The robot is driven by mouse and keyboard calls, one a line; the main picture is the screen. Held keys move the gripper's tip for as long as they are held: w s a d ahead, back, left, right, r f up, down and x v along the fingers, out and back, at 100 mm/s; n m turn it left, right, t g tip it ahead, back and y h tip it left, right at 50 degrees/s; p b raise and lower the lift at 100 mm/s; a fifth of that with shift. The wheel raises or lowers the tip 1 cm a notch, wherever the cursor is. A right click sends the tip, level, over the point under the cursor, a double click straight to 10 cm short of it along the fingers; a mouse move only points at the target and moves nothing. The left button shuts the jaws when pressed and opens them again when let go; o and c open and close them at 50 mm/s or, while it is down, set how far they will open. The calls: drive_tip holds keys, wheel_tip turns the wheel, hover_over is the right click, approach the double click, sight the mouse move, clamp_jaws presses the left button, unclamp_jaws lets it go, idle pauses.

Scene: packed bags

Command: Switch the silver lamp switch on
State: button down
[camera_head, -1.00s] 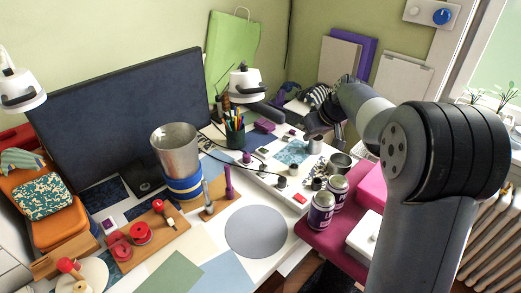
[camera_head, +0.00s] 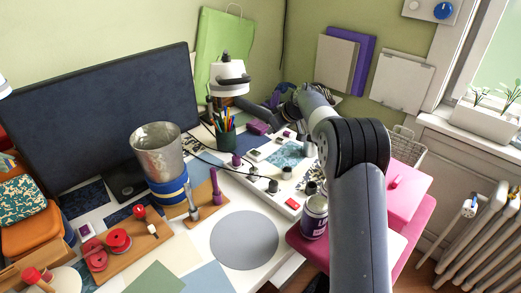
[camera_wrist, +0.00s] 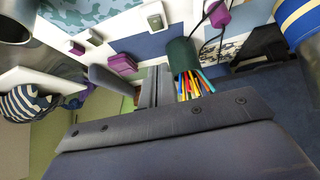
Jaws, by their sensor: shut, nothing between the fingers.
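My gripper (camera_wrist: 155,85) is shut and empty in the wrist view, its fingers beside the green pencil cup. In the head view my arm reaches toward the back of the desk, and my fingertips cannot be made out. A silver upright lever (camera_head: 191,205) stands on a wooden board (camera_head: 208,214) at the desk's middle. I cannot tell which piece is the silver lamp switch.
The pencil cup (camera_head: 225,138) stands close to my gripper; it also shows in the wrist view (camera_wrist: 181,54). A dark monitor (camera_head: 100,110), metal bin (camera_head: 157,150) and purple can (camera_head: 314,216) stand around the desk. A thin cable crosses the desk. The grey round mat (camera_head: 244,240) is bare.

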drive_tip(key=p, duration=0.1)
hover_over(259, 154)
drive_tip(key=f, duration=0.7)
drive_tip(key=shift+s+d+f, duration=0.1)
drive_tip(key=shift+s+d, duration=0.3)
wheel_tip(259, 154, down, 3)
drive_tip(key=shift+f, duration=0.8)
drive_tip(key=shift+f, duration=0.1)
drive_tip(key=shift+d+f+b, duration=0.1)
drive_tip(key=shift+f+b, duration=0.4)
drive_tip(key=shift+b, duration=0.35)
drive_tip(key=shift+r, duration=0.25)
drive_tip(key=shift+s+r+p, duration=0.1)
drive_tip(key=shift+r+p, duration=0.2)
drive_tip(key=shift+r, duration=0.5)
